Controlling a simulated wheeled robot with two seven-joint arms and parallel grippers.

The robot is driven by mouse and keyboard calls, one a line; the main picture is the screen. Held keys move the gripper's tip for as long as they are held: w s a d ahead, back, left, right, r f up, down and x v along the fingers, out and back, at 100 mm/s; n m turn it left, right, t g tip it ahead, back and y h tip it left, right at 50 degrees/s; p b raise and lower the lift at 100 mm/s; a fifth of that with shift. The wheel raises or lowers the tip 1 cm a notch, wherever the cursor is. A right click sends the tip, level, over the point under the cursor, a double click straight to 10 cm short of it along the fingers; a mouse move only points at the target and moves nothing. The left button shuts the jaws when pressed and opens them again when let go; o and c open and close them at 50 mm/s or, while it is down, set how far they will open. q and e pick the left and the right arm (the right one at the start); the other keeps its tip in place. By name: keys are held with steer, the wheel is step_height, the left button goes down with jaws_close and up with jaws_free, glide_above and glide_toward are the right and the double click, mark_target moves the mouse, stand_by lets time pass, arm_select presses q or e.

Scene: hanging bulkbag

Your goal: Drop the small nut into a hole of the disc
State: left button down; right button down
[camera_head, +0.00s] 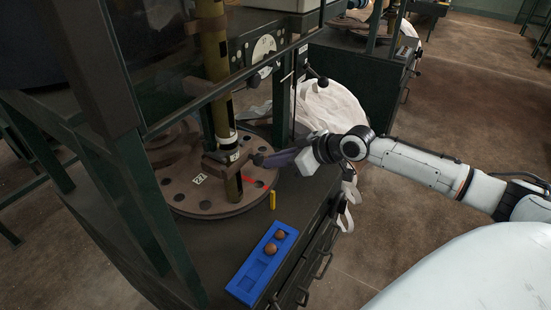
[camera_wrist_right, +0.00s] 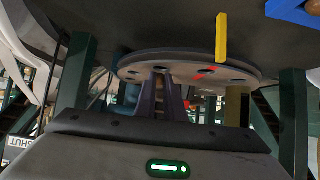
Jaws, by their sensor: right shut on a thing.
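The round brown disc (camera_head: 205,195) lies flat on the dark bench, with several holes around its rim and a red mark (camera_head: 250,181) near its right side. The disc also shows in the right wrist view (camera_wrist_right: 150,63). My right gripper (camera_head: 258,160) reaches in from the right over the disc's right edge. In the right wrist view its fingers (camera_wrist_right: 162,78) are close together in front of the disc. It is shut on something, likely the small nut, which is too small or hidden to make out. My left gripper is not in view.
A blue tray (camera_head: 240,287) with two brown round nuts (camera_head: 279,234) lies on the bench in front. A yellow post (camera_head: 272,200) stands beside the disc. A vertical column (camera_head: 221,100) rises over the disc. Green frame posts stand at the left; a white bag (camera_head: 328,108) is behind.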

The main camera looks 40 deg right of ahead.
steer(key=shift+s, duration=0.1)
steer(key=c, duration=1.8)
jaws_free()
steer(key=shift+o, duration=0.2)
steer(key=shift+d, duration=0.1)
steer(key=p+v, duration=0.3)
steer(key=v, duration=0.7)
steer(key=shift+p, duration=0.3)
steer(key=shift+s+r, duration=0.1)
